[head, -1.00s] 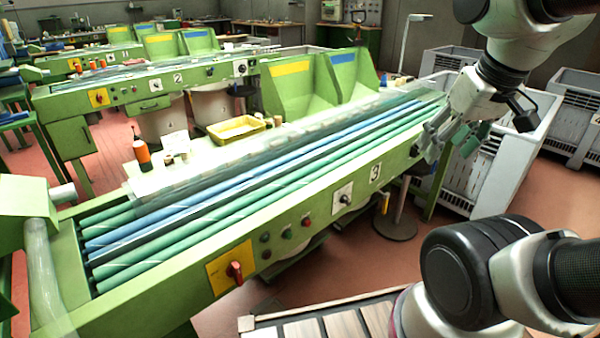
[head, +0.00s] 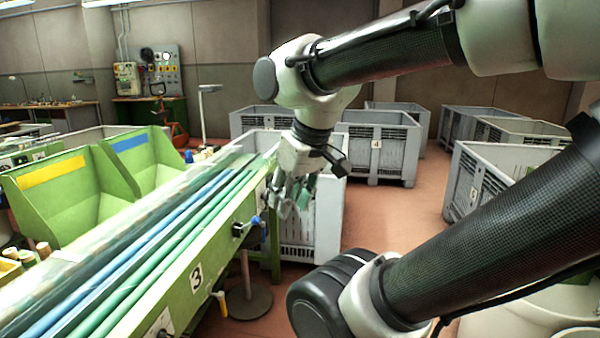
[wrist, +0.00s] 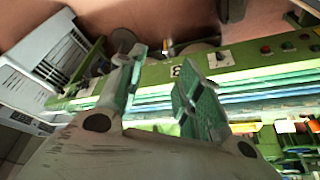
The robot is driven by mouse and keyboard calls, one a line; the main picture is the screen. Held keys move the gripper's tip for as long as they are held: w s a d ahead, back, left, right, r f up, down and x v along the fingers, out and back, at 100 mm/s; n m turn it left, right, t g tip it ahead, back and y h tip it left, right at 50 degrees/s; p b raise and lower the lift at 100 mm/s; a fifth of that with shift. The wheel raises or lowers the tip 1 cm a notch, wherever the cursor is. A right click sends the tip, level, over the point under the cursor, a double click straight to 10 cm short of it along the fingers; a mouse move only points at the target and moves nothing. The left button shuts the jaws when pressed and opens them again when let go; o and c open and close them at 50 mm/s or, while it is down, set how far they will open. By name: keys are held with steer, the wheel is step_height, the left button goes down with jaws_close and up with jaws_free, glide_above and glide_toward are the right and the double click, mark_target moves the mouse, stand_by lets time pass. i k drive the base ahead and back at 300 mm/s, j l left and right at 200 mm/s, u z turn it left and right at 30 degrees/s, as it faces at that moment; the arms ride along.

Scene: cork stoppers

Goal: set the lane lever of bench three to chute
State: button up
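Bench three (head: 222,222) is the long green bench with blue and green lanes on the left of the head view. Its number plate (head: 197,277) reads 3. A white plate (head: 160,324) beside it is cut off by the bottom edge. In the wrist view that plate (wrist: 220,59) shows with a small lever or knob on it; its setting is too small to read. My gripper (head: 297,192) hangs near the bench's far end, apart from the plate. In the wrist view its fingers (wrist: 162,85) are spread, with nothing between them.
Grey crates (head: 378,148) stand behind and right of my gripper. Green bins (head: 70,195) stand behind the bench.

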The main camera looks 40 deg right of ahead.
mark_target(256, 220)
steer(key=i+l+z, duration=0.35)
steer(key=i+l, duration=0.25)
steer(key=i+l+z, duration=0.4)
steer(key=i+l, duration=0.25)
